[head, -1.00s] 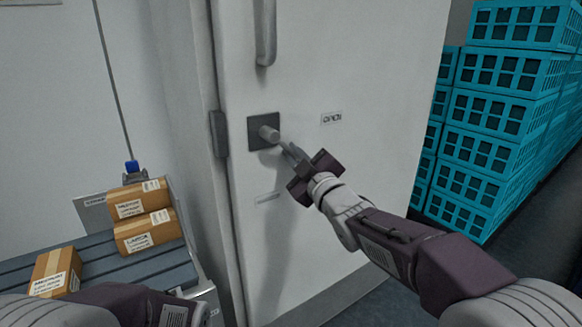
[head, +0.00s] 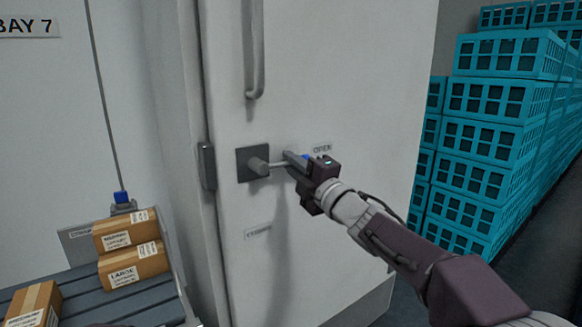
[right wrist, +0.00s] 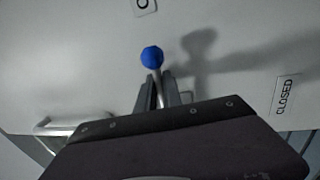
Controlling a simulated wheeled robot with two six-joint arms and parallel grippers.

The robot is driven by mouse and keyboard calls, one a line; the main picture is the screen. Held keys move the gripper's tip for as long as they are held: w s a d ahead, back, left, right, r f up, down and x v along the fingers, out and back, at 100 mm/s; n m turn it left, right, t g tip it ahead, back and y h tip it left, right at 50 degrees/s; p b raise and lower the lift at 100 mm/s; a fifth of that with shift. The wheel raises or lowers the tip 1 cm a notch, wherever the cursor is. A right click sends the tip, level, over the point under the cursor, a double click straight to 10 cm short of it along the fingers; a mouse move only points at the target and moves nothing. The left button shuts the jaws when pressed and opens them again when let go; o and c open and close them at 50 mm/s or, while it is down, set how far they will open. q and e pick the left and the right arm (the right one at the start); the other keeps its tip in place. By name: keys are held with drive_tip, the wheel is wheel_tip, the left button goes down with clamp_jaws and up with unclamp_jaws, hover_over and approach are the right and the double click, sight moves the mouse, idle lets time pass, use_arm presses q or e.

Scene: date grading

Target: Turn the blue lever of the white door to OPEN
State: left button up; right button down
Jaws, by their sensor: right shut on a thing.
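The white door (head: 335,80) has a dark square plate (head: 244,172) with a grey hub. A thin lever rod (head: 277,165) runs from the hub to the right, close to level. Its blue knob (head: 305,157) shows just behind my right gripper (head: 291,160), near the OPEN label (head: 322,148). The CLOSED label (head: 258,231) is lower, below the plate. In the right wrist view the blue knob (right wrist: 152,57) stands past the fingertips, and my right gripper (right wrist: 158,90) is shut on the rod below it. My left gripper is out of view.
A vertical grey handle (head: 254,60) is on the door above the plate. Teal crates (head: 490,140) are stacked at the right. Boxes (head: 133,263) lie on a slatted conveyor (head: 110,297) at lower left. The door face around the lever is clear.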

drive_tip(key=shift+r+n, duration=0.25)
drive_tip(key=shift+n, duration=0.05)
idle(0.4)
drive_tip(key=c, duration=1.5)
unclamp_jaws()
drive_tip(key=shift+s, duration=0.1)
drive_tip(key=v, duration=0.9)
drive_tip(key=shift+f, duration=0.1)
